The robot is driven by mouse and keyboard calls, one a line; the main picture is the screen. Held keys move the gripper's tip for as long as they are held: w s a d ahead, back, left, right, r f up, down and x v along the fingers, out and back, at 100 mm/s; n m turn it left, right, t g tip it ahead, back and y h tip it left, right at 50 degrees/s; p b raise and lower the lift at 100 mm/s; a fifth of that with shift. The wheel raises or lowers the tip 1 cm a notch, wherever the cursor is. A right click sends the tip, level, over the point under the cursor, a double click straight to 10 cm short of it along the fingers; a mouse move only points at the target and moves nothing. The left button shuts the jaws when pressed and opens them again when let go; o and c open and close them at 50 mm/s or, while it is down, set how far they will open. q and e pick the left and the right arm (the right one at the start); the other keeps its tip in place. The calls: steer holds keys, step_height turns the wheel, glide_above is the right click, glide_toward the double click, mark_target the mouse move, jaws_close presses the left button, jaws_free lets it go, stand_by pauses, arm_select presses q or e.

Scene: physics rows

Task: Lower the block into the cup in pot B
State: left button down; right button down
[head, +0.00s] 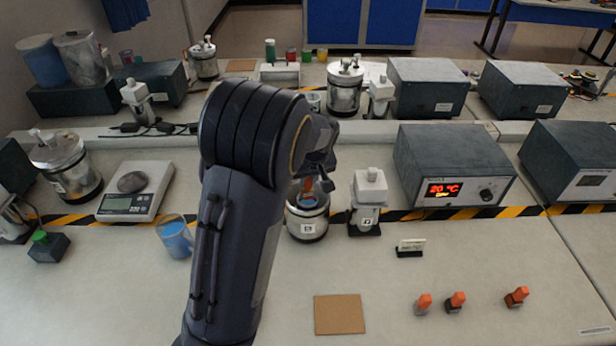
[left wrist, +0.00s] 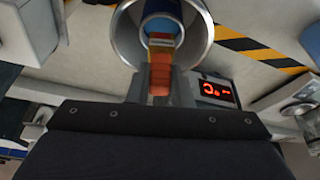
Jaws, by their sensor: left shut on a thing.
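Pot B (head: 307,226) is a steel pot with a small label, near the middle of the bench. A blue cup (left wrist: 163,24) sits inside it, and the pot's metal rim (left wrist: 200,40) surrounds the cup in the left wrist view. My left gripper (head: 312,180) is over the pot, shut on an orange block (left wrist: 160,75). In the left wrist view the block's far end overlaps the cup's opening; I cannot tell how deep it is. My left arm and hand hide part of the pot's top in the head view. My right gripper is not in view.
A white stand (head: 368,197) is close to the pot's right. A controller (head: 453,170) reads 20 °C. Several orange-topped blocks (head: 455,301) stand at front right, and a brown mat (head: 339,314) lies in front. A blue-filled beaker (head: 175,238) stands left of my arm.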

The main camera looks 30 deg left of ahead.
mark_target(308, 188)
arm_select(q)
steer(key=shift+f+b, duration=1.5)
steer(key=shift+f, duration=0.75)
steer(key=c, duration=1.6)
jaws_free()
steer(key=shift+r, duration=0.15)
steer(key=shift+r+p, duration=1.75)
steer(key=shift+r, duration=0.1)
